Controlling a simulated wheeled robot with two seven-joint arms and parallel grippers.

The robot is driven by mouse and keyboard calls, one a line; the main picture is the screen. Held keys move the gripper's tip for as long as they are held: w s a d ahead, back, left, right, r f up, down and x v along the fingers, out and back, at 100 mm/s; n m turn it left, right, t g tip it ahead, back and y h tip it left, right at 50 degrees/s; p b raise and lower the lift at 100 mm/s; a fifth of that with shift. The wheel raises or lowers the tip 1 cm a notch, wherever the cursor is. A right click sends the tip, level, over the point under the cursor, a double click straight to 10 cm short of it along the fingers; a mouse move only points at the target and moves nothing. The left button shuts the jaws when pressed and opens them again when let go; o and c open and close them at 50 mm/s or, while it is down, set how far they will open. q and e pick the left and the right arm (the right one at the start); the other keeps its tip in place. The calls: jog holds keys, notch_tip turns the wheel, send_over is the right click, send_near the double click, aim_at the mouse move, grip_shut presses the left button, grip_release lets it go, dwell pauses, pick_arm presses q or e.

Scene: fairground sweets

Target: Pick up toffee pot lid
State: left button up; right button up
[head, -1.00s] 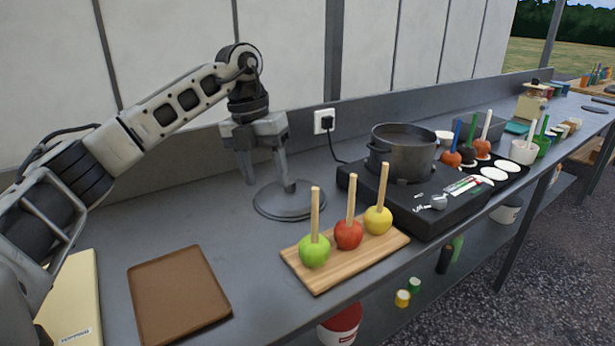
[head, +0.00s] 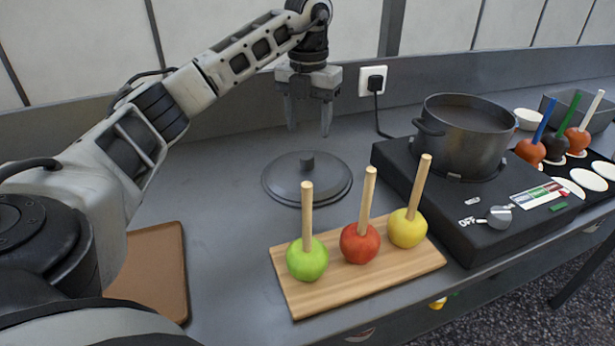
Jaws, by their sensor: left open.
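The toffee pot lid (head: 285,182) is a round dark grey disc with a small knob in its middle. It lies flat on the grey counter, behind the wooden board and left of the hob. My left gripper (head: 309,132) is open and empty, pointing down above the lid, with its fingers apart and clear of the knob. The toffee pot (head: 470,142) stands uncovered on the black hob (head: 450,210). My right gripper is not in view.
A wooden board (head: 300,303) with green, red and yellow apples on sticks lies in front of the lid. A brown tray (head: 152,275) is at the left, partly behind my arm. A wall socket with a plugged-in cable (head: 378,110) is behind.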

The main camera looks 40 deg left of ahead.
aim_at(307, 155)
pick_arm(q)
jog(key=shift+a+f, duration=0.2)
jog(key=shift+f, duration=3.25)
grip_shut()
